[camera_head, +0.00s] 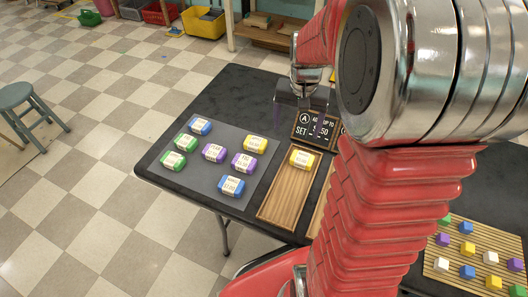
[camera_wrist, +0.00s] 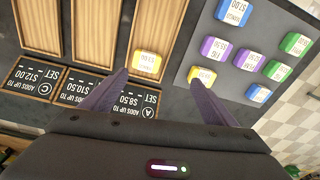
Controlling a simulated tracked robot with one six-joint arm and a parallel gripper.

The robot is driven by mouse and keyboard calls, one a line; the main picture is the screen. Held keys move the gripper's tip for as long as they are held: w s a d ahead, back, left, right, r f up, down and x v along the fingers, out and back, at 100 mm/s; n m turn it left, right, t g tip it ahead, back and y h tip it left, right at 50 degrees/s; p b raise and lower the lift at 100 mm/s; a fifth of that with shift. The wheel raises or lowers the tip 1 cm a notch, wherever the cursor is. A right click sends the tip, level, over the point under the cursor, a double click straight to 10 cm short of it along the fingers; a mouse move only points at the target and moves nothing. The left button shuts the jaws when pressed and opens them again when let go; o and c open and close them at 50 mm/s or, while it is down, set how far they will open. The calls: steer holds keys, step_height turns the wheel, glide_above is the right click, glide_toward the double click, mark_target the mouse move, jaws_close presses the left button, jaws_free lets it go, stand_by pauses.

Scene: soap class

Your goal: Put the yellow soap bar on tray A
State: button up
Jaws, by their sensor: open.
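A yellow soap bar (camera_head: 301,158) lies on tray A (camera_head: 284,200), a striped wooden tray, at the end by its sign. In the wrist view this bar (camera_wrist: 147,62) is just beyond my fingertips, between them and nearer the left one. A second yellow soap bar (camera_head: 255,145) lies on the grey mat; in the wrist view it (camera_wrist: 202,76) is by my right fingertip, partly covered by it. My gripper (camera_wrist: 158,80) is open with nothing held. In the head view it hangs above the sign end of tray A, partly hidden by my arm.
The grey mat (camera_head: 190,177) also holds blue, green and purple bars. The price sign A (camera_head: 315,129) stands behind tray A. More trays and signs (camera_wrist: 85,90) are alongside. A slatted board (camera_head: 453,257) with small coloured blocks is at the lower right.

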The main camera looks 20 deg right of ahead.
steer(key=s+a+r+n+t, duration=0.2)
steer(key=s+a+r+n, duration=0.2)
steer(key=s+a+r, duration=0.2)
steer(key=s+a+r+n+t, duration=0.2)
steer(key=s+a+r+n, duration=0.2)
steer(key=a, duration=0.7)
steer(key=s+r, duration=0.2)
steer(key=s, duration=0.2)
steer(key=shift+s+a+t, duration=0.15)
steer(key=shift+a+t, duration=0.05)
steer(key=shift+t, duration=0.1)
